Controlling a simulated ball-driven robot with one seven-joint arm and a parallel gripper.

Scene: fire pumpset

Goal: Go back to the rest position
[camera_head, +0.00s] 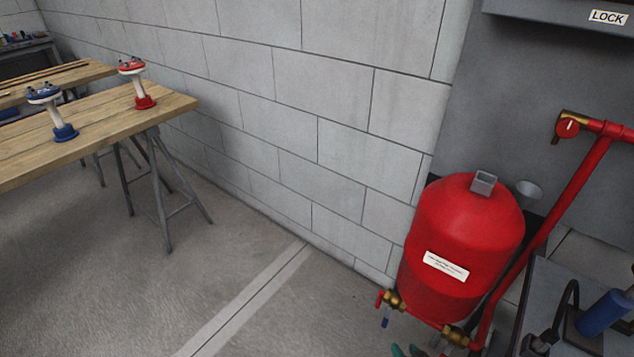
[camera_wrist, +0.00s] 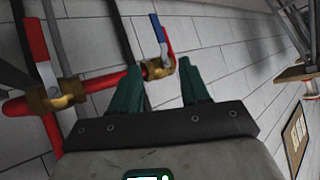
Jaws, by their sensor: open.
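My gripper (camera_wrist: 160,88) shows in the wrist view with its two green fingers apart and nothing held between them. Past the fingertips is a brass valve with a blue handle (camera_wrist: 160,36) on a red pipe (camera_wrist: 103,82). The left finger hides part of the pipe. I cannot tell whether the fingers touch the pipe or the valve. A second brass valve with a red handle (camera_wrist: 36,40) is left of the gripper. In the head view, only the green fingertips of my gripper (camera_head: 408,351) show at the bottom edge, below the red tank (camera_head: 462,250).
A wooden trestle table (camera_head: 95,130) at left carries a blue-based stand (camera_head: 64,132) and a red-based stand (camera_head: 145,101). A block wall (camera_head: 290,110) runs behind. A red pipe (camera_head: 575,200) rises right of the tank. The floor (camera_head: 200,290) between table and tank is clear.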

